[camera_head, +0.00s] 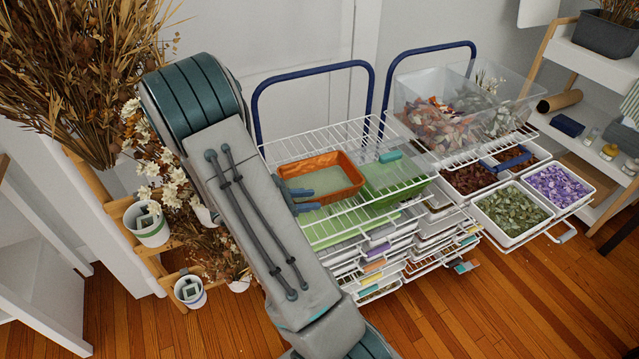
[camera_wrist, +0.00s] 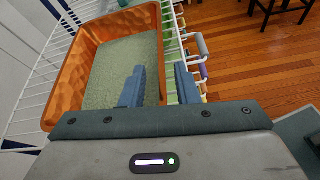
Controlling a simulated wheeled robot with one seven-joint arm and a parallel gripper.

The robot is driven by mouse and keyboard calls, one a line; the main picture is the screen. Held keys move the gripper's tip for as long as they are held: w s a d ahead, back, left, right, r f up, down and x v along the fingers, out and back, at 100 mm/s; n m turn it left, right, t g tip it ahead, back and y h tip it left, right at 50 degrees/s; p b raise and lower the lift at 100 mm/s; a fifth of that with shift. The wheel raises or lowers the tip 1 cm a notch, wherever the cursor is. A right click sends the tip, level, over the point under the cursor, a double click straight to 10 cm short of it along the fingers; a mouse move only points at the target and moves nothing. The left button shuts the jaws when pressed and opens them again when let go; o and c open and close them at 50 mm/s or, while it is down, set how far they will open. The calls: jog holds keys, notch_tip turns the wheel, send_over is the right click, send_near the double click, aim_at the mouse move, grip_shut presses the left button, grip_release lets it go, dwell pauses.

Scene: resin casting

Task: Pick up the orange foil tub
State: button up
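The orange foil tub (camera_head: 346,191) sits in the top wire basket (camera_head: 300,148) of a drawer rack. It is a shallow rectangular tub with a pale green-grey inside. It fills much of the left of the wrist view (camera_wrist: 72,78). My gripper (camera_head: 317,199) is at the tub's near side, with its fingers apart. In the wrist view my gripper (camera_wrist: 160,68) has one finger over the tub's inside and the other outside its wall. The wall lies between them, with a visible gap to the outer finger. I cannot tell whether the inner finger touches it.
A green container (camera_head: 396,178) stands close to the tub's right, with a teal item (camera_head: 390,156) by it. A blue frame bar (camera_head: 313,70) rises behind the basket. White trays of purple chips (camera_head: 557,186) and green chips (camera_head: 511,208) are to the right. Dried flowers crowd the left.

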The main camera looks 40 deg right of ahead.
jog(key=shift+x, duration=1.25)
grip_shut()
jog(key=shift+r, duration=0.1)
